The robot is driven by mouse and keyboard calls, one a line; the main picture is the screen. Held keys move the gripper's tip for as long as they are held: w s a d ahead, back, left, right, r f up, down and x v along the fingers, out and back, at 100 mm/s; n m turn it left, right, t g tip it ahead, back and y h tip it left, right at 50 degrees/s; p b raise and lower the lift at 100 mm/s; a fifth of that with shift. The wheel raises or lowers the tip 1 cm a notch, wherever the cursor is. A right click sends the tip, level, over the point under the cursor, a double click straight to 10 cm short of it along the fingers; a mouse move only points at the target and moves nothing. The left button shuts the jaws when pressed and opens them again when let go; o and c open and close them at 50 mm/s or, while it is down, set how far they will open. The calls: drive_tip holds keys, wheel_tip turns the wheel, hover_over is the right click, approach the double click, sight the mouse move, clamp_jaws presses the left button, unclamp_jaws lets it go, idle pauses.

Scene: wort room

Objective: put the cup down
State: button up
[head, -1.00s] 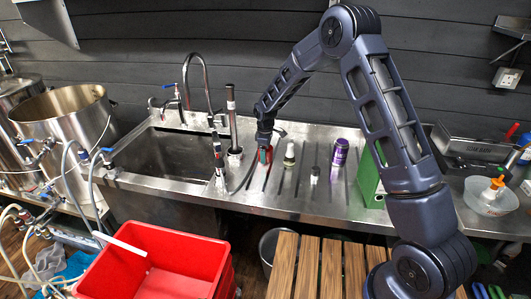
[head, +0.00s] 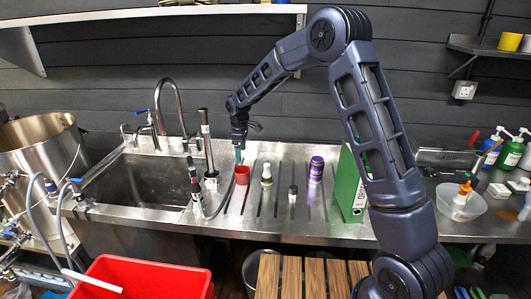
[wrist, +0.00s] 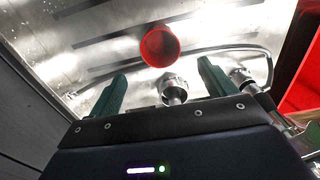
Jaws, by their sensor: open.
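The red cup (head: 242,176) stands upright on the ribbed steel draining board (head: 277,212), just right of the sink. In the wrist view the cup (wrist: 160,46) shows beyond my fingertips, with nothing between the fingers touching it. My gripper (head: 239,157) is above the cup and pointing down. Its green fingers (wrist: 162,72) are spread wide and empty in the wrist view.
Upright pipe fittings (head: 196,188) and a hose stand close left, by the sink (head: 150,180).

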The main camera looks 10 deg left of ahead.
drive_tip(key=shift+r, duration=0.1)
drive_tip(key=s+d+r+m+t, duration=0.1)
drive_tip(key=s+d+r+m, duration=0.15)
drive_tip(key=d+r, duration=0.6)
drive_tip(key=s+d+r+m, duration=0.25)
drive_tip(key=d+r, duration=0.25)
drive_tip(key=d, duration=0.7)
drive_tip(key=s+d+r+m+t, duration=0.15)
drive_tip(key=d+r+m, duration=0.25)
drive_tip(key=d+r, duration=0.45)
drive_tip(key=s+d+m+t, duration=0.2)
drive_tip(key=s+d+m, duration=0.7)
drive_tip(key=s+d, duration=1.1)
drive_tip(key=shift+s+f, duration=0.3)
drive_tip(key=shift+s, duration=1.75)
drive_tip(key=shift+d, duration=0.1)
